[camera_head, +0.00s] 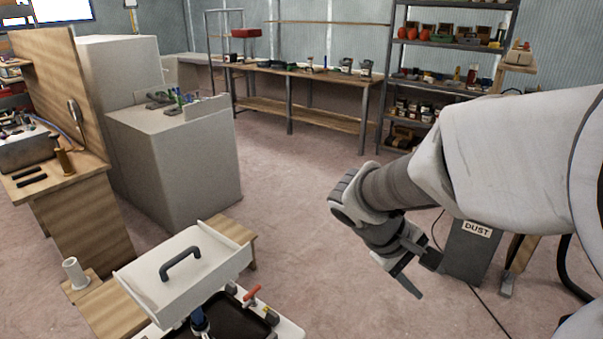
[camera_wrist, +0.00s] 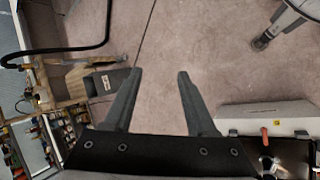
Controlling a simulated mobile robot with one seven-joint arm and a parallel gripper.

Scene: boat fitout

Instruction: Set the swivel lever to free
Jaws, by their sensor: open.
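A small red lever (camera_head: 251,294) stands at the rim of a pale unit with a dark recess, at the bottom of the head view. It may be the swivel lever; no label on it is readable. A red handle, likely the same lever, shows at the lower right of the wrist view (camera_wrist: 264,137). My gripper (camera_head: 424,280) hangs over the floor, well to the right of the lever and apart from it. In the wrist view its two fingers (camera_wrist: 160,73) are spread with only floor between them. The lever's setting cannot be told.
A pale panel with a dark handle (camera_head: 165,286) stands tilted beside the lever. A wooden bench (camera_head: 85,205) and grey cabinet (camera_head: 180,160) are at left. A bin marked DUST (camera_head: 466,258) is right of my gripper. Shelves (camera_head: 430,96) line the back; the middle floor is clear.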

